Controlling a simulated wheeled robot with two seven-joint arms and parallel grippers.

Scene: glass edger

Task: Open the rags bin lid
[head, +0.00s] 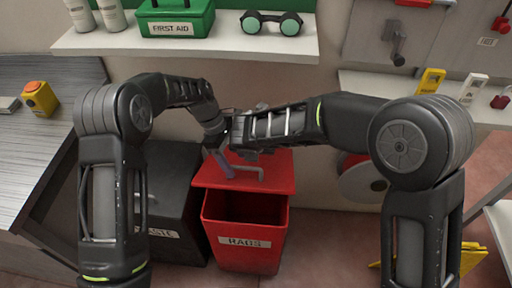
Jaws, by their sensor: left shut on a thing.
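The red rags bin (246,242), labelled RAGS, stands on the floor at the centre of the head view. Its red lid (278,172) stands raised and tilted at the back, and the dark inside shows in front of it. A grey bar handle (252,168) is on the lid. My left gripper (226,168) is at the handle's left end and is shut on it. My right gripper (240,140) is above the lid, close beside the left wrist; its fingers are hard to make out there.
A dark waste bin (172,215) stands directly left of the rags bin. Above is a white shelf (200,42) with a green first aid box (176,18) and goggles (271,23). A striped grey counter (45,130) is at left. A pale disc (362,182) is at right.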

